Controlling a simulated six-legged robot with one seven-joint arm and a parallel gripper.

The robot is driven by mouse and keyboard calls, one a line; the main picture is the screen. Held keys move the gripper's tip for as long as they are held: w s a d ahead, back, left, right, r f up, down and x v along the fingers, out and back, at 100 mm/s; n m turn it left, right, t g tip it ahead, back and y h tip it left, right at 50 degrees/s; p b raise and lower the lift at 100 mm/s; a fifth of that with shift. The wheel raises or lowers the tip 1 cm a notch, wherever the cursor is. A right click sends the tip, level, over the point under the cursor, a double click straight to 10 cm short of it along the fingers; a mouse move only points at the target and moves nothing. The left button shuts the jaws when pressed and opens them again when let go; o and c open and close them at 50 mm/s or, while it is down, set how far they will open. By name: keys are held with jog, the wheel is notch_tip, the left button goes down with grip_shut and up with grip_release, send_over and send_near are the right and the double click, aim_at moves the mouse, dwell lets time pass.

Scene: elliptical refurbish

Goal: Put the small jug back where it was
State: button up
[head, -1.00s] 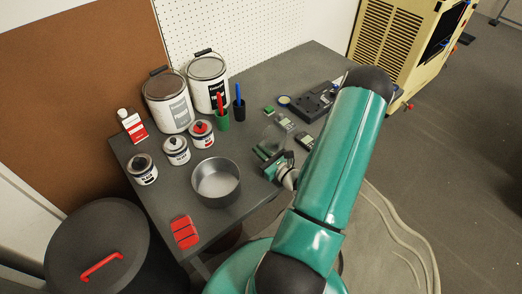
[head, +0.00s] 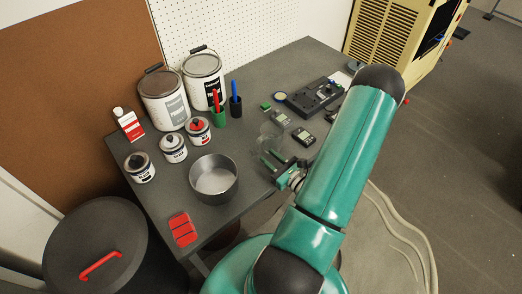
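The small jug (head: 270,133) is clear and see-through, so its outline is faint. It appears to stand upright on the grey table, just beyond my gripper. My gripper (head: 270,161) is low over the table's front right part, with its two fingers spread apart. I see nothing solid between the fingers, and a small gap seems to lie between them and the jug. My arm hides part of the table to the right.
A round metal pan (head: 214,180) stands left of my gripper. Small cans (head: 173,148), large paint cans (head: 163,99) and pen cups (head: 236,106) stand behind. Small meters (head: 305,137) and a dark device (head: 315,97) lie to the right. A red block (head: 183,229) lies near the front edge.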

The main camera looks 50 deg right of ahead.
jog(key=s, duration=0.5)
jog(key=shift+a, duration=0.2)
jog(key=w+a+r+n+g+y, duration=0.2)
jog(key=a+r+n+y, duration=0.2)
jog(key=w+a+r+n+g+y, duration=0.2)
jog(key=w+a+r+n+y, duration=0.1)
jog(key=a+r+n+y, duration=0.1)
jog(key=w+a+r+n+g+y, duration=0.2)
jog(key=a+r+n+y, duration=0.1)
jog(key=a+n+y, duration=0.1)
jog(key=shift+w+a+r+n+g, duration=0.2)
jog(key=shift+a+n, duration=0.25)
jog(key=shift+n, duration=0.05)
jog(key=shift+w+a+r+n+g, duration=0.15)
jog(key=shift+a+r+n+g, duration=0.05)
jog(key=shift+a+n, duration=0.3)
jog(key=s+a+r+n+g+h, duration=0.25)
jog(key=a+r+n+g, duration=0.25)
jog(key=a+n, duration=0.25)
jog(key=s+a+r+n+g+h, duration=0.1)
jog(key=a+r+n+g+h, duration=0.2)
jog(key=a+r+n+g, duration=0.4)
notch_tip(320, 180, up, 9)
jog(key=s+a+n+t+h, duration=0.1)
jog(key=n+t+h, duration=0.4)
jog(key=n+t, duration=0.1)
jog(key=shift+s+n, duration=0.25)
jog(key=shift+n, duration=0.6)
